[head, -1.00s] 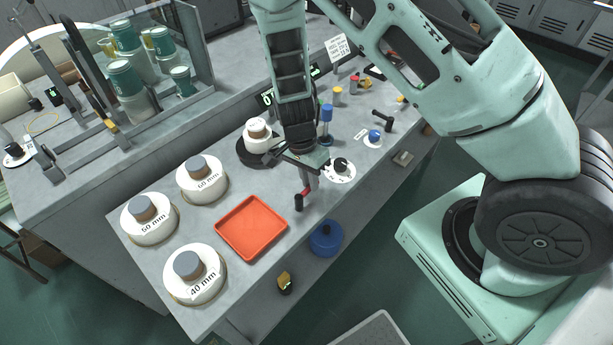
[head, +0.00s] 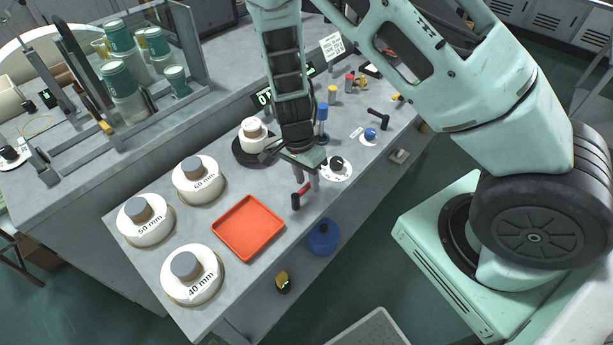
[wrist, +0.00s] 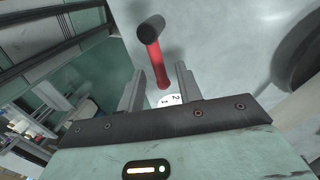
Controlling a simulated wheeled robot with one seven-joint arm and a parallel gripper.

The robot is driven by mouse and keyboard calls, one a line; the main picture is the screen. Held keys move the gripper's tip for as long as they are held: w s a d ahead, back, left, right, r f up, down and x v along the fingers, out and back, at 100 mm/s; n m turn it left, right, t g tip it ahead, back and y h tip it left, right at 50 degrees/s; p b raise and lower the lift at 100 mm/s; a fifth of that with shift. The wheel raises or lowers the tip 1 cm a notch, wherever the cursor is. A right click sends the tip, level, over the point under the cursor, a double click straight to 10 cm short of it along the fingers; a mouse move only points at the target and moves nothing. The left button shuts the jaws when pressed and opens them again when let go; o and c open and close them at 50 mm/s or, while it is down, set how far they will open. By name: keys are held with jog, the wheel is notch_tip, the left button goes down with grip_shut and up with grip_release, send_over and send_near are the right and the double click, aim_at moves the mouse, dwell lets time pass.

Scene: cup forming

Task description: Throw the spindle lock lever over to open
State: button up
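The lever (head: 303,190) has a red arm and a black knob and stands at the front edge of the bench, right of the orange tray. In the wrist view the red lever (wrist: 156,58) runs from its black knob down to between my fingers. My gripper (head: 307,180) points down over the lever's inner end. In the wrist view my gripper (wrist: 160,72) is open, with one finger on each side of the red arm and a gap on both sides. The lever's pivot is hidden.
A black dial (head: 337,164) on a white numbered plate sits just right of my gripper. The orange tray (head: 248,228) is to the left. A white former (head: 252,133) on a dark disc stands behind. A blue knob (head: 370,134) and black handle (head: 378,117) are farther right.

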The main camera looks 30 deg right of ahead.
jog(key=shift+r, duration=0.1)
jog(key=w+a+r+b, duration=0.1)
jog(key=w+r, duration=0.2)
jog(key=r, duration=1.4)
jog(key=shift+w, duration=0.1)
jog(key=s+a+r+n+b, duration=0.1)
jog(key=s+a+n, duration=0.2)
jog(key=s+n, duration=0.4)
jog(key=s+a+r+n+t+b, duration=0.1)
jog(key=s+a+r+n, duration=0.1)
jog(key=s+a+n, duration=0.2)
jog(key=s+a+r+n+t+y, duration=0.1)
jog(key=s+a+r+n, duration=0.1)
jog(key=s+n, duration=0.9)
jog(key=shift+a+b, duration=0.4)
jog(key=shift+a, duration=0.5)
